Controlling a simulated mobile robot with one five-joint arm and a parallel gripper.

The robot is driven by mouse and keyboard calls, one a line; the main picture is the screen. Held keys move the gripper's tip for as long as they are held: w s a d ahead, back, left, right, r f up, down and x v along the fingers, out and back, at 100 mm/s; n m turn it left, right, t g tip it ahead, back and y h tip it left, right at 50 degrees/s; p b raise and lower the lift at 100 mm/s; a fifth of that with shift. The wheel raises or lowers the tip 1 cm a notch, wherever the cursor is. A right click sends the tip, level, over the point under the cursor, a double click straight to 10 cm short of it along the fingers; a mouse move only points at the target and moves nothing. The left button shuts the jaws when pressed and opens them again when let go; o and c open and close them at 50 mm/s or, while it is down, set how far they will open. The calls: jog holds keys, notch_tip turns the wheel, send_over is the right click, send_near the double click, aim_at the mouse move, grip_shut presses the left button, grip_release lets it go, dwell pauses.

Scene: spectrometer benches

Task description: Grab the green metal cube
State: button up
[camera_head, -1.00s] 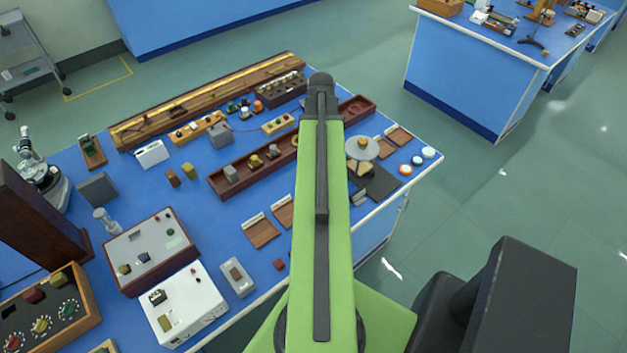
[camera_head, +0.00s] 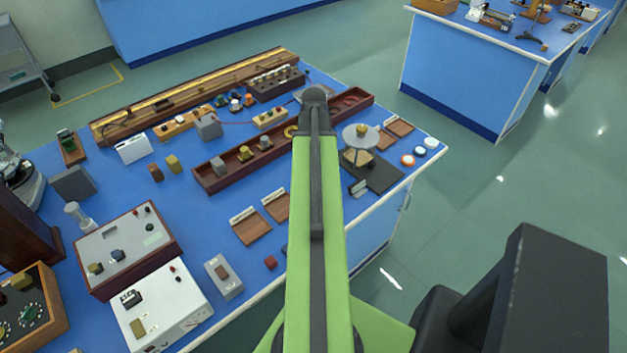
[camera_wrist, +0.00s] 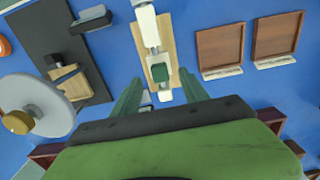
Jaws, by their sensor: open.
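The green metal cube (camera_wrist: 160,74) shows in the wrist view, on a wooden strip (camera_wrist: 151,40) that also bears white and grey pieces. My gripper (camera_wrist: 159,77) is open, with its two greenish fingers pointing at the strip. One finger is on each side of the cube in the picture, and nothing is held. I cannot tell how far the fingers are above the cube. In the head view my arm covers this part of the bench, and I cannot make out the cube or the fingers there.
In the wrist view, a black board (camera_wrist: 60,22) and a pale disc (camera_wrist: 40,105) lie left. Two brown trays (camera_wrist: 220,47) lie right. In the head view, a long brown rack (camera_head: 211,182) and instrument boxes (camera_head: 128,250) crowd the blue bench.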

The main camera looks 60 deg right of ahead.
jog(key=f+b, duration=0.1)
jog(key=f, duration=0.1)
jog(key=f+b, duration=0.2)
jog(key=shift+w+d+f, duration=0.1)
jog(key=shift+w+f, duration=0.1)
jog(key=shift+r, duration=0.2)
grip_shut()
